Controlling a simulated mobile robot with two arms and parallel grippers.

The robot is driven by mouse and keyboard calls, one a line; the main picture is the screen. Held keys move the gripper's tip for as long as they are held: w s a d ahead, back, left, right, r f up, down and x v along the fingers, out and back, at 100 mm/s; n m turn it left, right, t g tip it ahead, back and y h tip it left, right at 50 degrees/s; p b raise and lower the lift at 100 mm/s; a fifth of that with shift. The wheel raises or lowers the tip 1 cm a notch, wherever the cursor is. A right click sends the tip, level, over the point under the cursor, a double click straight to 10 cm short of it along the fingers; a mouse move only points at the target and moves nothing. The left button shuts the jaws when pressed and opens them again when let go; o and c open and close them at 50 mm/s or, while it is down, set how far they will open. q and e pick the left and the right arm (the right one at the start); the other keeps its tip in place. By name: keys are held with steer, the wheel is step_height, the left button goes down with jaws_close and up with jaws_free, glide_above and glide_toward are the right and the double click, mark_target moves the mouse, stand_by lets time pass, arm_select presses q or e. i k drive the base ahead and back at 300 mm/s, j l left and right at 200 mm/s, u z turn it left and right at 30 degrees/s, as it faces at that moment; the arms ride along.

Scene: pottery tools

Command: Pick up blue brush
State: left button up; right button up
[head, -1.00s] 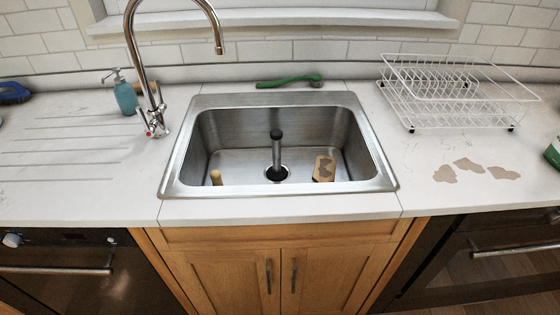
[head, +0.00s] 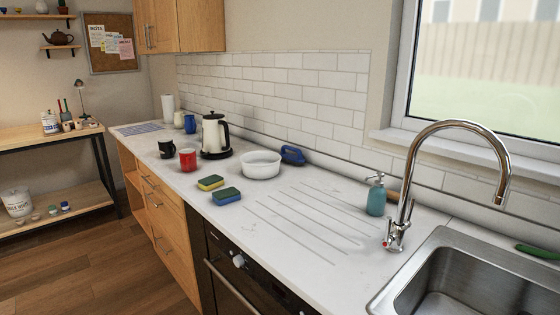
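Neither of my grippers shows in the head view.
A soap dispenser (head: 376,195), a tap (head: 398,233) and the sink (head: 455,250) are to the right. The ridged drainer (head: 310,215) is clear.

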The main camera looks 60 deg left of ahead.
mark_target(295, 159)
steer(key=u, duration=1.75)
steer(key=i+j, duration=0.1)
steer(key=j, duration=0.3)
steer(key=i+j, duration=0.1)
steer(key=j, duration=0.3)
steer(key=j+u, duration=0.1)
steer(key=j, duration=0.3)
steer(key=i, duration=0.05)
